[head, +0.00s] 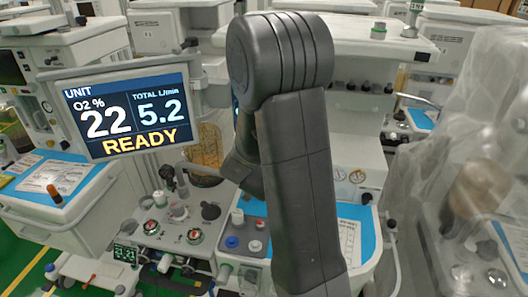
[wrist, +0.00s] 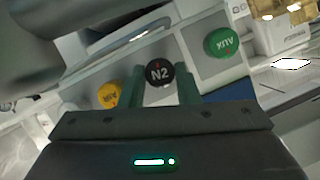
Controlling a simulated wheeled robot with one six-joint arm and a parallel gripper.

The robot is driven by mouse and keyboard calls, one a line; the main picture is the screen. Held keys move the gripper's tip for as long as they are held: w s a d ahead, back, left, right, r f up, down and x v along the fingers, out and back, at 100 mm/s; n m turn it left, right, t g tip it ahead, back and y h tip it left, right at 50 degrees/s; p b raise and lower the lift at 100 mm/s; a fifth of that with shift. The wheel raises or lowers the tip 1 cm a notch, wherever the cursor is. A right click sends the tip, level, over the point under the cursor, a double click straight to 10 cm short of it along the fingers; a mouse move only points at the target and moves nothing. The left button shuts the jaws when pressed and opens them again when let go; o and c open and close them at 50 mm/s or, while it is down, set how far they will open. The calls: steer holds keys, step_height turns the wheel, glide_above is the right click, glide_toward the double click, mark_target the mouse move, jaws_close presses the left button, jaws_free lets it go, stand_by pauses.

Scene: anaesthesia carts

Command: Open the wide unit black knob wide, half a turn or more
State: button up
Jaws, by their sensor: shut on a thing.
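The black knob (wrist: 159,72) shows in the wrist view with white "N2" lettering, nearly upright, and a small red mark above it. My gripper (wrist: 160,84) is shut on this knob, with one finger on each side of it. I cannot make out this knob in the head view, where my dark arm covers the middle of the picture and my gripper is hidden. A screen (head: 122,113) in the head view reads UNIT, O2 % 22, total 5.2 L/min and READY.
In the wrist view a yellow knob (wrist: 109,95) lies left of the black one and a green knob (wrist: 222,43) marked AUX lies to its right. In the head view several valves and gauges (head: 195,236) sit below the screen. A plastic-draped unit (head: 470,150) stands at the right.

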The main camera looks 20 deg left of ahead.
steer(key=shift+s+a+f+n+t+h+p, duration=0.15)
steer(key=shift+n+t+h+p, duration=0.15)
steer(key=shift+n+h+p, duration=0.6)
steer(key=shift+w+a+r+n+t+h+p, duration=0.1)
steer(key=shift+n+t+h+p, duration=0.25)
steer(key=shift+n+h, duration=1.1)
steer(key=shift+s+a+f+n+t+h+p, duration=0.2)
steer(key=shift+n+h+p, duration=0.45)
steer(key=shift+n, duration=1.1)
steer(key=shift+w+r, duration=0.1)
steer(key=shift+r, duration=0.05)
steer(key=o, duration=1)
